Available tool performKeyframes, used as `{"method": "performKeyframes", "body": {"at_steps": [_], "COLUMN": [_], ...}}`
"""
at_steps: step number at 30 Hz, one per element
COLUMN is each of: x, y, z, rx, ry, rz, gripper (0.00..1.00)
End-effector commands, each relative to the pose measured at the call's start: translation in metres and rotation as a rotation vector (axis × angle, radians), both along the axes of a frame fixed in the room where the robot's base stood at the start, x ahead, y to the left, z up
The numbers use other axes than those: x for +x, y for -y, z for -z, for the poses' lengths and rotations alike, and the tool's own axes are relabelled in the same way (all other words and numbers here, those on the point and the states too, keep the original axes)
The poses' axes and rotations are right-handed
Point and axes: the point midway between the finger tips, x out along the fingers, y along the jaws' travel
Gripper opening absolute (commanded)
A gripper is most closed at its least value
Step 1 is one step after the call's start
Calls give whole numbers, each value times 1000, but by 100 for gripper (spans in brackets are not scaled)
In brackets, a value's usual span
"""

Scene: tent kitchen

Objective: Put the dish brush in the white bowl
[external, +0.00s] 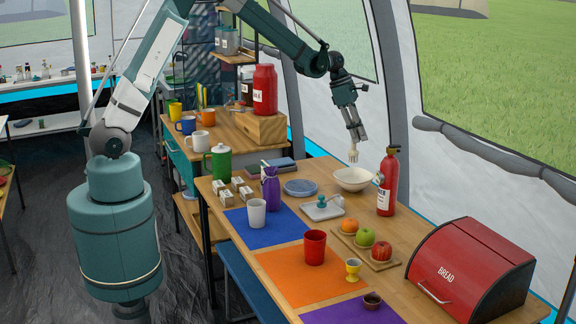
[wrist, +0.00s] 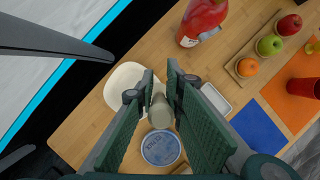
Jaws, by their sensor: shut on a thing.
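My gripper (external: 353,137) is shut on the dish brush (external: 353,155), which hangs down from the fingers with its pale head lowest. In the wrist view the brush (wrist: 160,112) shows as a beige end between the two green finger pads. The white bowl (external: 354,186) stands upright on the wooden table, and the brush hangs above it in the external view, clear of it. In the wrist view the bowl (wrist: 117,90) lies left of the brush, partly hidden by a finger. The brush's handle is mostly hidden by the gripper.
A red fire extinguisher (external: 387,185) stands close to the bowl's right. A round blue tin (external: 300,188) lies to its left, and a white tray with a small blue-green item (external: 322,207) is in front. A fruit board (external: 377,261) and red bread box (external: 471,268) are further forward.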

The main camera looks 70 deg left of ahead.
Motion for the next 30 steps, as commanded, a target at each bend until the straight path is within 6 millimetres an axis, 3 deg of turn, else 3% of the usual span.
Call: {"method": "performKeyframes", "body": {"at_steps": [3, 10, 30], "x": [19, 41, 47], "y": [-24, -53, -61], "z": [-3, -2, 0], "rx": [0, 0, -1], "ry": [0, 1, 1], "rz": [-9, -17, -18], "gripper": [0, 0, 0]}}
